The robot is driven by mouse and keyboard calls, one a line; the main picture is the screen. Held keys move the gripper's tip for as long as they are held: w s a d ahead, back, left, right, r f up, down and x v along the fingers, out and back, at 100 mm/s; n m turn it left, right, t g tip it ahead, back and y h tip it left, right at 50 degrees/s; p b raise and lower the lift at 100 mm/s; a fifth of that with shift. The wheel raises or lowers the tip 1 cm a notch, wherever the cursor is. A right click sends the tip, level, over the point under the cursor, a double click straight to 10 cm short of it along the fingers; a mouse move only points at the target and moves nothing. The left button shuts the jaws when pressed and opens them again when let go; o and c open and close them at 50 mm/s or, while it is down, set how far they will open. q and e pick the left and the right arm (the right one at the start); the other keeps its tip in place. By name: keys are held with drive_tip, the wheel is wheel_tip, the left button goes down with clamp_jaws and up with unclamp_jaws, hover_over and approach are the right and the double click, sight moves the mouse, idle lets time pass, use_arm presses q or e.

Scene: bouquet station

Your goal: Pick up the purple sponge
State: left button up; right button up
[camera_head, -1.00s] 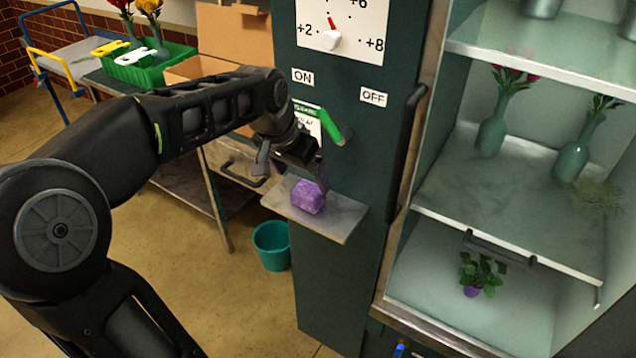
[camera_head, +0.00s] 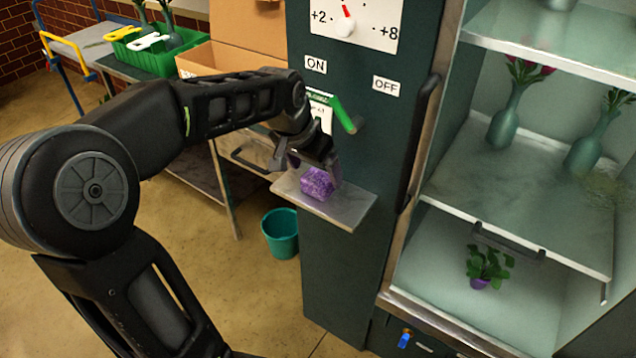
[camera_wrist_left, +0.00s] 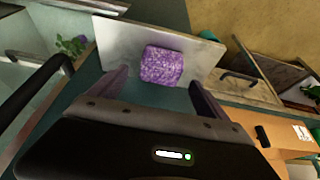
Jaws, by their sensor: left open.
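The purple sponge (camera_head: 318,183) sits on a small grey shelf (camera_head: 347,208) fixed to the dark green cabinet front. It also shows in the left wrist view (camera_wrist_left: 161,65), lying on the shelf (camera_wrist_left: 118,52) ahead of the fingers. My left gripper (camera_head: 312,166) is just above and behind the sponge in the head view. In the left wrist view my left gripper (camera_wrist_left: 160,92) is open, with one finger toward each side of the sponge and nothing between the tips. Whether a finger touches the sponge cannot be told. My right gripper is not in view.
A lever with a green handle (camera_head: 343,114) is on the panel above the shelf. A tall door handle (camera_head: 419,140) stands to the right, beside the open glass-like cabinet with vases (camera_head: 503,126). A teal bucket (camera_head: 281,234) is on the floor below.

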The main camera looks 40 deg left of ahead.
sight(318, 176)
use_arm(q)
drive_tip(key=x, duration=0.4)
drive_tip(key=shift+w+f+p, duration=0.1)
drive_tip(key=shift+f+p, duration=0.2)
drive_tip(key=shift+f, duration=0.1)
drive_tip(key=shift+c, duration=0.2)
drive_tip(key=c, duration=1.4)
